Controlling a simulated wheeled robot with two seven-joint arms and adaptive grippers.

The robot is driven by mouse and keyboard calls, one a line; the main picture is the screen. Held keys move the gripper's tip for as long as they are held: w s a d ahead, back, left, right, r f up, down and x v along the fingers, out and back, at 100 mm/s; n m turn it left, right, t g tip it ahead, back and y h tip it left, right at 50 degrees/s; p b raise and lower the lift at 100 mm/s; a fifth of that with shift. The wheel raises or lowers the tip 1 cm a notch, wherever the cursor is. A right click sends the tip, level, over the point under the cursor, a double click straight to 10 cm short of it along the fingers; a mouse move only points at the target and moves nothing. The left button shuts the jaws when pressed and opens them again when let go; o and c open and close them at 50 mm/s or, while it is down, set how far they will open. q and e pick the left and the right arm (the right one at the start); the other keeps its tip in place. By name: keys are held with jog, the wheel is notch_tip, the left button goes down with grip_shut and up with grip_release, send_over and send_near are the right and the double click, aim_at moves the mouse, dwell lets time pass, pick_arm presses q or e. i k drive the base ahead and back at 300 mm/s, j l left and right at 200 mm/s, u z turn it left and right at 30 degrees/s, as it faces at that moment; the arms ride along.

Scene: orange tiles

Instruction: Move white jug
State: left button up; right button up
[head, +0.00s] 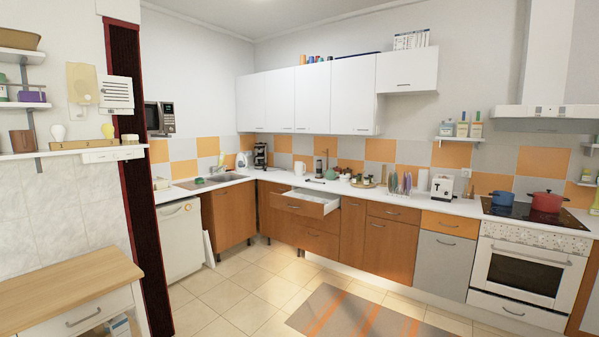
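Two small white vessels stand on the far counter, and I cannot tell for sure which is the white jug. One, shaped like a jug or kettle (242,160), stands upright in the corner by the sink, left of the dark coffee maker (260,156). The other, a smaller white vessel (300,169), stands on the counter behind the open drawer. Both are far away and small, so handles and spouts are unclear. Neither of my grippers is in view.
An open drawer (318,202) juts out below the counter. A wooden-topped table (60,285) stands at the near left beside a dark red column (138,190). A striped rug (350,315) lies on the tiled floor (240,290), which is otherwise clear. The stove (520,275) is at right.

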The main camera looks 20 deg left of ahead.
aim_at(298, 168)
jog(key=i+j+u, duration=0.5)
jog(key=i+u, duration=0.15)
jog(key=i, duration=0.15)
jog(key=i+j+u, duration=0.1)
jog(key=i+u, duration=0.35)
jog(key=i, duration=1.55)
jog(key=i+j, duration=0.1)
jog(key=i, duration=0.9)
jog(key=i+j+z, duration=0.1)
jog(key=i+z, duration=0.25)
jog(key=i, duration=0.15)
jog(key=i+j+z, duration=0.2)
jog(key=i+z, duration=0.15)
jog(key=i, duration=0.15)
jog(key=i+j+z, duration=0.25)
jog(key=z, duration=0.2)
jog(key=i+j+z, duration=0.55)
jog(key=j+z, duration=0.3)
jog(key=i+j+z, duration=0.15)
jog(key=j+z, duration=0.3)
